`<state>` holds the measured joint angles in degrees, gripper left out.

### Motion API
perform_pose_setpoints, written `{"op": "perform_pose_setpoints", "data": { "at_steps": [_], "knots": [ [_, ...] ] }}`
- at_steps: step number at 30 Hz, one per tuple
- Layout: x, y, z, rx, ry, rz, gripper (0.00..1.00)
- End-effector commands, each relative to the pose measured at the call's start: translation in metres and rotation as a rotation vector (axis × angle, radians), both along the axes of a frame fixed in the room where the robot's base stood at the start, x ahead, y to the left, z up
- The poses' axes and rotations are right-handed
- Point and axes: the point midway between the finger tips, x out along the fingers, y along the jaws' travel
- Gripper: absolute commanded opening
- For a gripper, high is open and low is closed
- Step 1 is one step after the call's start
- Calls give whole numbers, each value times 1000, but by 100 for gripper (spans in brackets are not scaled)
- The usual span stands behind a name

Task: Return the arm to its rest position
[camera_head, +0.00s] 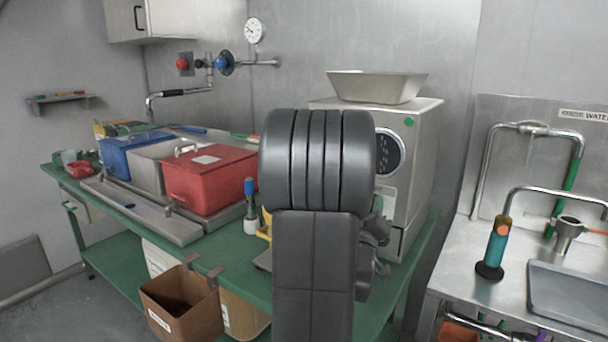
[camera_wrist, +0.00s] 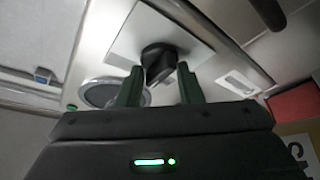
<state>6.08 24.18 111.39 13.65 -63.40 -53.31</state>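The bean grinder (camera_head: 417,170) is a pale metal box with a metal hopper (camera_head: 375,87) on top, a round dark dial and a green dot on its face. My arm stands in front of it in the head view and hides much of its front. My gripper (camera_wrist: 160,82) shows in the wrist view with two dark green fingers apart. A black knob (camera_wrist: 158,55) on a pale square plate lies just beyond and between the fingertips. I cannot tell whether the fingers touch it. In the head view my gripper is mostly hidden behind the arm.
A red bin (camera_head: 212,180) and blue bin (camera_head: 135,152) stand left on the green bench (camera_head: 125,212). A brown box (camera_head: 180,302) hangs at its front edge. A small bottle (camera_head: 250,210) is close left of my arm. A sink counter (camera_head: 460,285) is at right.

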Motion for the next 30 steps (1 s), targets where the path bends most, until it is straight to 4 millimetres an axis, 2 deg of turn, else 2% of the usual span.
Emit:
{"op": "perform_pose_setpoints", "data": {
  "at_steps": [1, 10, 13, 21, 30],
  "knots": [
    [0, 0, 5, -17, 15, 0, 33],
    [0, -1, 5, -129, 91, 0, 33],
    [-21, 6, -7, -130, 91, 2, 33],
    [-63, 19, -18, -129, 89, 2, 33],
    [-79, 23, -20, -129, 86, 0, 33]
  ]
}}
